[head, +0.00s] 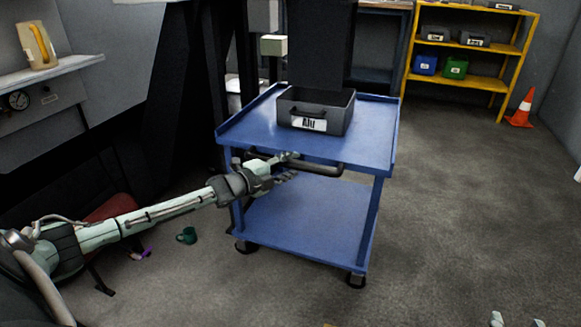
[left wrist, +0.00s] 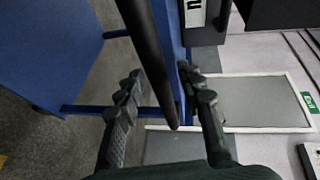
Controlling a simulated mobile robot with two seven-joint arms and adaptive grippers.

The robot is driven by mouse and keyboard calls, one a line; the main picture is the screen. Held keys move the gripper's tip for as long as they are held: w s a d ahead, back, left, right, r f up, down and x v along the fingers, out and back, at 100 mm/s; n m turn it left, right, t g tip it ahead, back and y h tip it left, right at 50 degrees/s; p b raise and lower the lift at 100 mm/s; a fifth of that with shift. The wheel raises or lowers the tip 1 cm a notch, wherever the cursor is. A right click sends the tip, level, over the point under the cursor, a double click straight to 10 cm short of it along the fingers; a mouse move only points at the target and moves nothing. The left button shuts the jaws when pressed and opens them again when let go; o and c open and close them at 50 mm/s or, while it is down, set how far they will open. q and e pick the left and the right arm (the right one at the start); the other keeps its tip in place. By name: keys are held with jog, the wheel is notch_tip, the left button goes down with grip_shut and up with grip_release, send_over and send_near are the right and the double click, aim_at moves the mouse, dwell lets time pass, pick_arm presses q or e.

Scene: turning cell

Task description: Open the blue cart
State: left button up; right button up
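The blue cart (head: 355,133) stands mid-floor in the head view, with an upper tray, a lower shelf and casters. A dark handle bar (head: 325,169) runs along its near side. My left gripper (head: 288,167) is at this bar, near its middle. In the left wrist view the handle bar (left wrist: 148,50) passes between the spread fingers of my left gripper (left wrist: 163,85), with the cart's blue edge (left wrist: 170,30) beyond. The fingers look open around the bar; contact is unclear.
A grey bin (head: 343,115) labelled Alu sits on the cart's top. A green mug (head: 187,236) lies on the floor to the left. A yellow shelf (head: 484,83) and an orange cone (head: 521,108) stand back right.

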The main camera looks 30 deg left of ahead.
pick_arm(q)
jog(key=shift+w, duration=0.15)
jog(key=shift+c, duration=0.2)
grip_shut()
